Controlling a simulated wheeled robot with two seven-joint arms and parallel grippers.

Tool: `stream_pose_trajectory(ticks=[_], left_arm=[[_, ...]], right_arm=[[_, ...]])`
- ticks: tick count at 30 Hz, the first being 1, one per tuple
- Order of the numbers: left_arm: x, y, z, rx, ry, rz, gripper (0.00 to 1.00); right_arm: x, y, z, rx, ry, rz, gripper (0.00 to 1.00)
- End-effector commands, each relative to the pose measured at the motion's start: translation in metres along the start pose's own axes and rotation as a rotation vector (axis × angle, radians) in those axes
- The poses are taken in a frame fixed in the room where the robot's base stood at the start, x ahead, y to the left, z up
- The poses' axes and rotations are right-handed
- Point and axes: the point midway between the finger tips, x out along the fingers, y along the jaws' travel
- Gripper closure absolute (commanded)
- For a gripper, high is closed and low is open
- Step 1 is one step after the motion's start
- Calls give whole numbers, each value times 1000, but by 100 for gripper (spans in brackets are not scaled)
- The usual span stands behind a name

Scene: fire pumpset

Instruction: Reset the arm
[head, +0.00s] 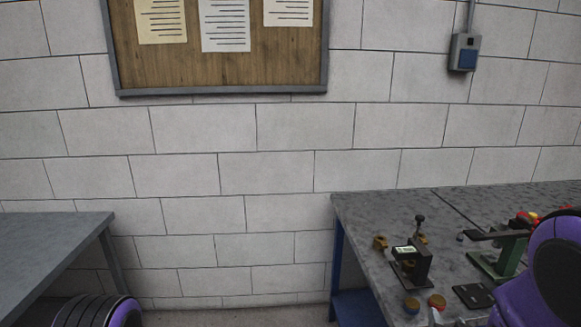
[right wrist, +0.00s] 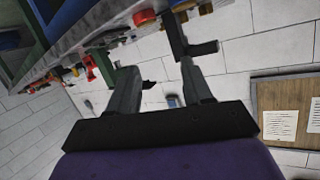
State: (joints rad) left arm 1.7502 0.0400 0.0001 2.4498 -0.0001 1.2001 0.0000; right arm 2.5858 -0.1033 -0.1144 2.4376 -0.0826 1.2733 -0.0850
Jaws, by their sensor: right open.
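My right arm (head: 545,275) comes in at the right edge of the head view, a purple link in front of the right-hand bench. My right gripper shows in the right wrist view (right wrist: 160,78), with its two dark fingers spread apart and nothing seen between them. That view is tilted, with the bench at upper left. A purple part of my left arm (head: 95,312) shows at the bottom left of the head view. My left gripper is out of view.
The right bench (head: 365,215) carries a small black device (head: 410,268), brass fittings (head: 380,242) and a green-based tool (head: 497,262). A grey table (head: 50,240) stands at left, with a gap between. A notice board (head: 220,90) and switch box (head: 464,52) hang on the wall.

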Motion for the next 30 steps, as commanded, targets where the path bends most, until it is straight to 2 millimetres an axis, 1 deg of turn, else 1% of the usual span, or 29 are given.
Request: stream_pose_trajectory(ticks=[1,2,3,5,6,8,9,11,12,14,15,18,21,23,30], left_arm=[[0,0,0,0,0,0,49],[0,0,0,0,0,0,49],[0,0,0,0,0,0,49],[0,0,0,0,0,0,49],[0,0,0,0,0,0,49],[0,0,0,0,0,0,49],[0,0,0,0,0,0,49],[0,0,0,0,0,0,49],[0,0,0,0,0,0,49],[0,0,0,0,0,0,49],[0,0,0,0,0,0,49],[0,0,0,0,0,0,49],[0,0,0,0,0,0,49],[0,0,0,0,0,0,49],[0,0,0,0,0,0,49]], right_arm=[[-2,4,22,6,-51,13,50],[-3,7,35,9,-82,21,50],[-6,11,54,14,-125,32,50],[-12,19,84,21,-195,55,50],[-18,25,107,25,-248,74,50],[-31,36,145,29,-340,106,50],[-44,45,174,29,-411,133,50],[-69,61,218,27,-522,180,50],[-88,72,244,22,-592,210,50],[-115,87,276,9,-683,249,50],[-132,95,293,1,-734,271,50],[-164,112,320,-18,-823,311,50],[-179,120,331,-30,-860,329,50],[-181,121,332,-34,-867,331,50],[-180,121,332,-34,-864,330,50]])
